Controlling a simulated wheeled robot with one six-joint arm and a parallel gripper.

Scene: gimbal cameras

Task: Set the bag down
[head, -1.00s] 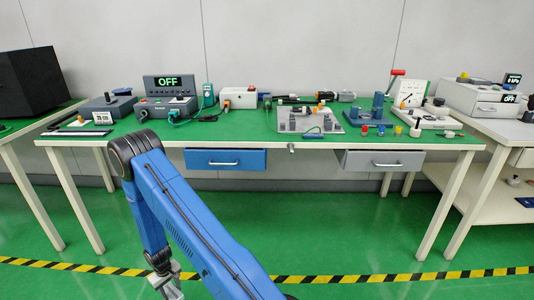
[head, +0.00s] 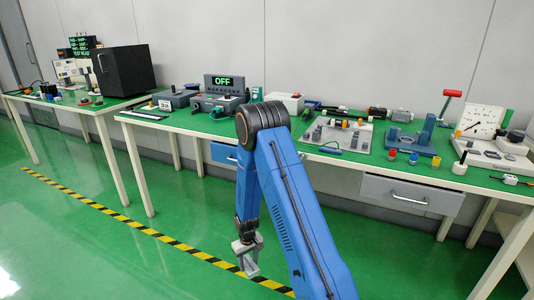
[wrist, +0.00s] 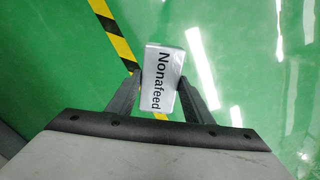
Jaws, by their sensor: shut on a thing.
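The bag (wrist: 163,80) is a pale grey-white packet with "Nonafeed" in dark letters. In the wrist view it sits between the two fingers of my gripper (wrist: 162,92), which is shut on it. The green floor and the striped tape show behind it, so it is held in the air. In the head view my gripper (head: 247,262) hangs low at the end of my blue arm, in front of the middle table and below its top. The bag cannot be made out clearly there.
The middle table (head: 178,122) has a green top with devices, including a display reading OFF (head: 224,82). A left table (head: 75,104) carries a black box (head: 124,71). Yellow-black tape (head: 135,225) crosses the open green floor. A grey drawer (head: 410,194) is under the middle table.

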